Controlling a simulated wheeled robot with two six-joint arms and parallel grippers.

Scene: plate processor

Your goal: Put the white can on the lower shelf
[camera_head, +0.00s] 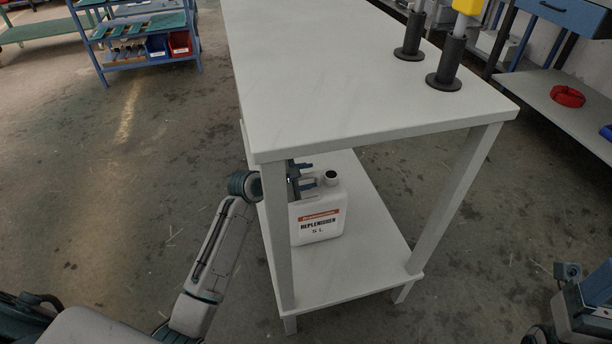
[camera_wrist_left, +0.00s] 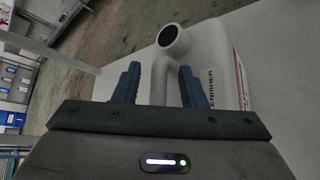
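The white can (camera_head: 322,212) has a label reading "REPLENISHER 5 L" and a dark round mouth. It stands upright on the lower shelf (camera_head: 345,278) of the white table, under its top. My left gripper (camera_head: 303,178) reaches in from the left at the can's handle, partly hidden by the table top and leg. In the left wrist view, the can (camera_wrist_left: 212,50) shows its handle between the two blue fingers of the open gripper (camera_wrist_left: 158,84), with small gaps beside it. At the lower right of the head view, part of my right arm shows; its finger opening cannot be made out.
The table top (camera_head: 330,60) overhangs the can, and a front leg (camera_head: 278,235) stands close to my left arm. Two black cylindrical holders (camera_head: 449,66) stand on the top. The shelf's front right part is clear.

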